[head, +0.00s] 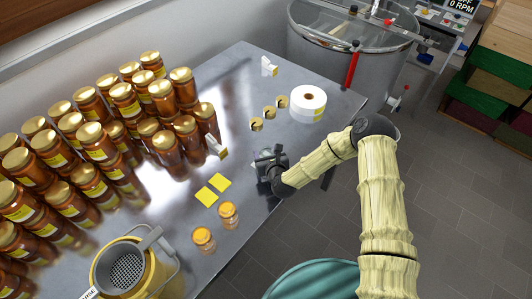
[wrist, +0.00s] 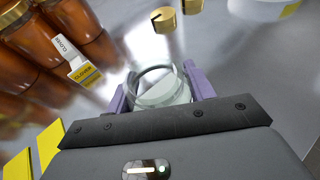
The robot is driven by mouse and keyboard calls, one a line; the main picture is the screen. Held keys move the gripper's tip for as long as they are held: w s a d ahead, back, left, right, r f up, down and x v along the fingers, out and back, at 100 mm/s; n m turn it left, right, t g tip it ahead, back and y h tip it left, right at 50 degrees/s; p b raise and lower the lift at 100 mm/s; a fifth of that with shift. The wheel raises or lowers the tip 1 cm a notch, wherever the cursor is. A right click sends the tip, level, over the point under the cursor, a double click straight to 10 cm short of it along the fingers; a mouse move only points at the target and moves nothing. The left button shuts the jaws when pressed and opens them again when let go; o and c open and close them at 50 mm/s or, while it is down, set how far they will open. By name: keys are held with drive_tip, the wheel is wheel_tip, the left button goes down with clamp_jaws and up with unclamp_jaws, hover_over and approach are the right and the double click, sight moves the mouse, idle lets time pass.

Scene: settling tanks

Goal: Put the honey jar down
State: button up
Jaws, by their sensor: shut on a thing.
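My gripper (head: 268,160) is over the steel table (head: 240,85), near its front edge. In the wrist view my gripper (wrist: 160,92) has its two purple fingers shut on a clear glass jar (wrist: 162,88), one finger on each side. The jar has no lid, and its round mouth faces the camera. It looks pale inside, and I cannot make out how full it is. In the head view the gripper hides the jar. I cannot tell whether its base touches the table.
Two yellow squares (head: 206,196) and two lidless amber jars (head: 203,240) are nearby. Several lidded jars (head: 160,90) crowd the left, beside a small sign (head: 215,147). Gold lids (head: 269,113) and a white roll (head: 308,103) lie beyond. A yellow bucket with strainer (head: 128,265) stands at front.

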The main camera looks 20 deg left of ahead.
drive_tip(key=shift+f, duration=0.15)
drive_tip(key=o, duration=1.1)
drive_tip(key=shift+o, duration=0.2)
drive_tip(key=shift+s+d+r, duration=0.3)
drive_tip(key=shift+s+d, duration=0.05)
drive_tip(key=shift+s, duration=0.05)
drive_tip(key=b+v, duration=0.2)
drive_tip(key=v, duration=0.9)
drive_tip(key=shift+b, duration=0.4)
